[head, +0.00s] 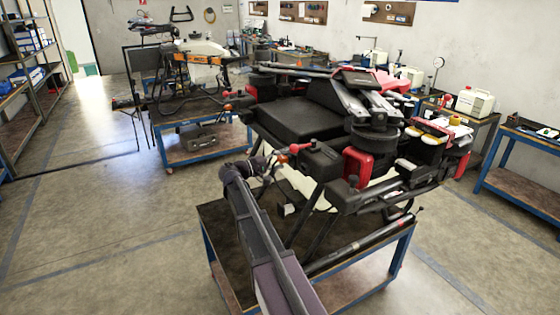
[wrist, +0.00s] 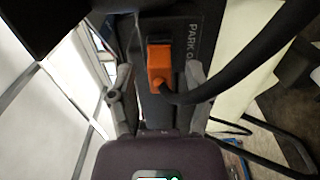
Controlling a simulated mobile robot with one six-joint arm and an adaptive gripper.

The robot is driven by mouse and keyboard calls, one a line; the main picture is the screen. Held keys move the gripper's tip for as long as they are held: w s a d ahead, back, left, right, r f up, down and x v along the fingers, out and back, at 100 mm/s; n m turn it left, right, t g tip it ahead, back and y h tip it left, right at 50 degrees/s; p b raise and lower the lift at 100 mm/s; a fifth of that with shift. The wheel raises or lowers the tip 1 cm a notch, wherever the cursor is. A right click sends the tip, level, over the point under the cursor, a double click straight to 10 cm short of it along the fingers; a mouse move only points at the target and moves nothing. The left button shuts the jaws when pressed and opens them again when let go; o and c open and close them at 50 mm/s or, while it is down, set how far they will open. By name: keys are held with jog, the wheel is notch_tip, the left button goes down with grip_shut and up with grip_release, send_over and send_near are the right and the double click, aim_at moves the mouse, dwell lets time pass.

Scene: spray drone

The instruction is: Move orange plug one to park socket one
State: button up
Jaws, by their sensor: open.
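The orange plug (wrist: 159,66) is in the middle of the wrist view, at a dark socket opening on a black panel (wrist: 187,24). White lettering starting "PARK" is on the panel beside it. A thick black cable leaves the plug and curves up to the right. My gripper (wrist: 157,88) is open, with one grey finger on each side of the plug and visible gaps between. How deeply the plug sits is not clear. In the head view my gripper (head: 268,172) is at the drone's near left side, close to small orange-red parts.
The large black drone (head: 300,120) with red parts stands over a blue-framed cart (head: 390,250). Its arms and cables crowd the space around my gripper. A second cart (head: 205,150) stands behind. The floor at left is clear.

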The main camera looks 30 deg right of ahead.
jog(key=a, duration=1.1)
jog(key=shift+s+a, duration=0.2)
jog(key=shift+a, duration=0.05)
dwell(0.8)
jog(key=s+a+f+y+b, duration=0.1)
jog(key=s+a+f+y, duration=0.2)
jog(key=s+f+y, duration=0.9)
jog(key=s+a+f+y, duration=0.3)
jog(key=s+a+f, duration=0.1)
jog(key=s+a, duration=0.1)
jog(key=s+a+f+y+b, duration=0.1)
jog(key=s+a+f+y, duration=0.2)
jog(key=s+a+f, duration=0.2)
jog(key=s+a, duration=0.1)
jog(key=s, duration=0.2)
jog(key=shift+s+g, duration=0.3)
